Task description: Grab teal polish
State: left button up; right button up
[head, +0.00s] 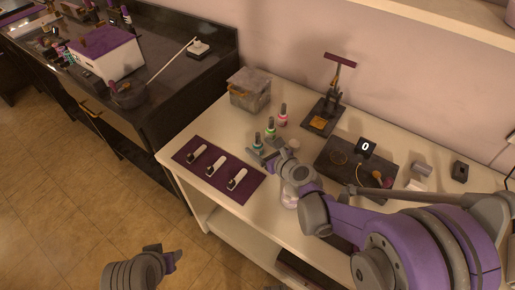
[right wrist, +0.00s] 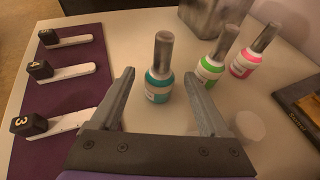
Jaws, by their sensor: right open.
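The teal polish bottle (right wrist: 158,85) stands upright on the white table in the right wrist view, with a grey cap and a white label. In the head view the teal polish (head: 257,141) is small, just beyond my right gripper (head: 263,155). In the right wrist view my right gripper (right wrist: 160,76) is open, its fingers to the left and right of the bottle, with visible gaps on both sides. My left gripper (head: 170,258) is low in the head view, over the floor, away from the table; its jaws are unclear.
A green polish (right wrist: 214,62) and a pink polish (right wrist: 249,58) stand behind and to the right. A purple mat (head: 218,186) with three numbered white strips lies left. A dark tray (head: 340,178) lies to the right.

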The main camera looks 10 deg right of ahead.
aim_at(254, 142)
jog(key=x, duration=0.4)
jog(key=shift+w+a, duration=0.1)
jog(key=shift+w, duration=0.15)
grip_shut()
